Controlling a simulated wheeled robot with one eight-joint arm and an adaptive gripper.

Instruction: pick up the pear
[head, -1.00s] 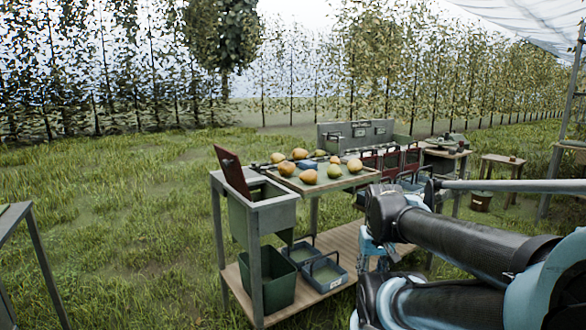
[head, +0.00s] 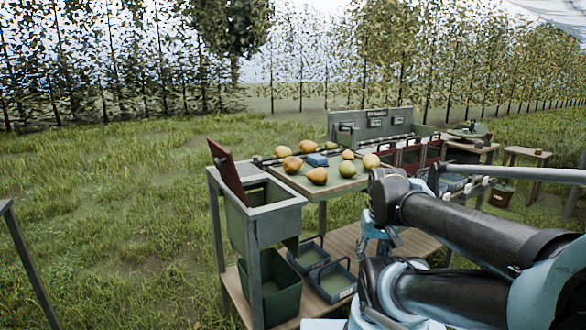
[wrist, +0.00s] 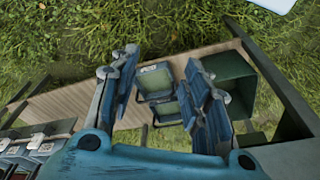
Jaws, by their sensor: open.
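Several yellow, orange and green pears lie spread on the green-topped sorting table in the head view, among them an orange pear (head: 292,165), a second orange pear (head: 317,176) and a green pear (head: 347,169). The table top (head: 300,184) stands to the left of my arm. My gripper (wrist: 165,95) shows in the wrist view with its two blue fingers wide apart. It is open and empty, above the lower wooden shelf. No pear shows in the wrist view.
A grey stand with a bin and raised red flap (head: 228,172) adjoins the table's left side. A dark green bin (head: 275,296) and blue-grey crates (head: 332,281) sit on the lower wooden shelf. A small blue object (head: 317,160) lies among the pears. Open grass lies to the left.

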